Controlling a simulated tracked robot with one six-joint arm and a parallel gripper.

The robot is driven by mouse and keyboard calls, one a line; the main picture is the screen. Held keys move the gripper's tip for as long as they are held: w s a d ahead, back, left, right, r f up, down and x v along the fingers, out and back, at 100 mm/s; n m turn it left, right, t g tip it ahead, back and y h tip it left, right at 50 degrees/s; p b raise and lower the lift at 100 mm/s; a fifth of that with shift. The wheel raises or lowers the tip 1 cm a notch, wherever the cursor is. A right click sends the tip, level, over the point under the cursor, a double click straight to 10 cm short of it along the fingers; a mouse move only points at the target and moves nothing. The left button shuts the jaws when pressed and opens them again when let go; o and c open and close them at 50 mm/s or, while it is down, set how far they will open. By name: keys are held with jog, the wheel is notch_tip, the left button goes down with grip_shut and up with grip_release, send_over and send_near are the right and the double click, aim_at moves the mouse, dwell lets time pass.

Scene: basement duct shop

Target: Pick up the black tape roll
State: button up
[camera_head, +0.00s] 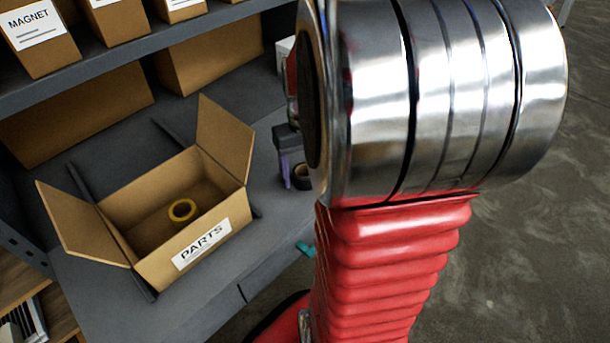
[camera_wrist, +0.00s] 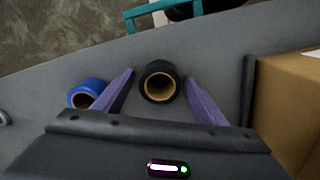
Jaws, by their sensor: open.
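The black tape roll (camera_wrist: 159,82) sits on the grey shelf surface in the wrist view, its tan core showing. My gripper (camera_wrist: 158,82) is open, with one purple finger on each side of the roll and a gap to each. I cannot tell how far above the surface the fingertips are. In the head view the black tape roll (camera_head: 302,177) shows only in part, beside my purple finger (camera_head: 285,170); my arm hides the rest.
A blue tape roll (camera_wrist: 88,93) lies just outside the left finger. An open cardboard PARTS box (camera_head: 187,215) holds a yellow tape roll (camera_head: 183,211). A teal object (camera_wrist: 165,12) is at the shelf edge. Labelled boxes (camera_head: 38,38) stand on the upper shelf.

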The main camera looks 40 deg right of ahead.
jog(key=shift+c, duration=0.5)
jog(key=c, duration=1)
jog(key=shift+c, duration=0.2)
notch_tip(320, 180, up, 10)
jog(key=shift+f, duration=0.1)
dwell(0.3)
